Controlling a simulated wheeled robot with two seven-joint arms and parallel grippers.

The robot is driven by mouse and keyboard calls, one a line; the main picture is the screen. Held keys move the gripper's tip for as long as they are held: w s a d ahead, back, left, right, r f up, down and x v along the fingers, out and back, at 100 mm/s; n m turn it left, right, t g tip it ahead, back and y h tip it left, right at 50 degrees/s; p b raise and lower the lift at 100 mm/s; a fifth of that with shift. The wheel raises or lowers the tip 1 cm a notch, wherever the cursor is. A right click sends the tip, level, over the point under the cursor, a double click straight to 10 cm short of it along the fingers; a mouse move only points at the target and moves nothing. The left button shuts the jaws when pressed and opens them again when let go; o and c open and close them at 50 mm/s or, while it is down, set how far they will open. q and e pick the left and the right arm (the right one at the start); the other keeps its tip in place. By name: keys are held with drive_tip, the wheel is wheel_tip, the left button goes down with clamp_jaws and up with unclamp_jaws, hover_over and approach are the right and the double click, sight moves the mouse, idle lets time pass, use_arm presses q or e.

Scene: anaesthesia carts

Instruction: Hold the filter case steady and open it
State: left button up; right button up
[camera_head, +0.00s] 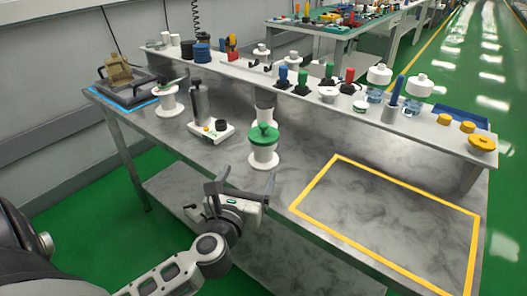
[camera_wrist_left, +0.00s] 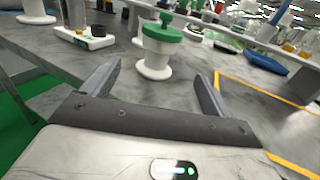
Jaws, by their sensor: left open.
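The filter case appears to be the white spool-shaped housing (camera_head: 263,155) with a green knobbed lid (camera_head: 263,133). It stands upright on the grey table, its lid in place. In the left wrist view the white body (camera_wrist_left: 157,58) is ahead, in line with the gap between the fingers, under its green lid (camera_wrist_left: 162,32). My left gripper (camera_head: 244,183) is open and empty at the table's front edge, just short of the case and not touching it. It also shows in the left wrist view (camera_wrist_left: 159,72). My right gripper is not in view.
A white device with a grey column (camera_head: 212,131) stands left of the case, with a white spool (camera_head: 169,102) beyond. A raised shelf (camera_head: 330,98) behind holds several small parts. A yellow-outlined area (camera_head: 390,215) at right is clear.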

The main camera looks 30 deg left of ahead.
sight(260, 149)
use_arm(q)
drive_tip(key=x, duration=0.9)
drive_tip(key=shift+w+p, duration=0.1)
drive_tip(key=shift+p, duration=0.2)
drive_tip(key=shift+w+a+r, duration=0.15)
drive_tip(key=shift+w+a, duration=0.05)
drive_tip(key=shift+w, duration=0.25)
drive_tip(key=x, duration=0.3)
drive_tip(key=shift+w+a, duration=0.15)
drive_tip(key=shift+w, duration=0.2)
drive_tip(key=shift+w+a, duration=0.1)
drive_tip(key=shift+w, duration=0.25)
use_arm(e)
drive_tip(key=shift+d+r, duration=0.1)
use_arm(q)
drive_tip(key=shift+r, duration=0.1)
drive_tip(key=c, duration=1)
drive_tip(key=shift+c, duration=0.2)
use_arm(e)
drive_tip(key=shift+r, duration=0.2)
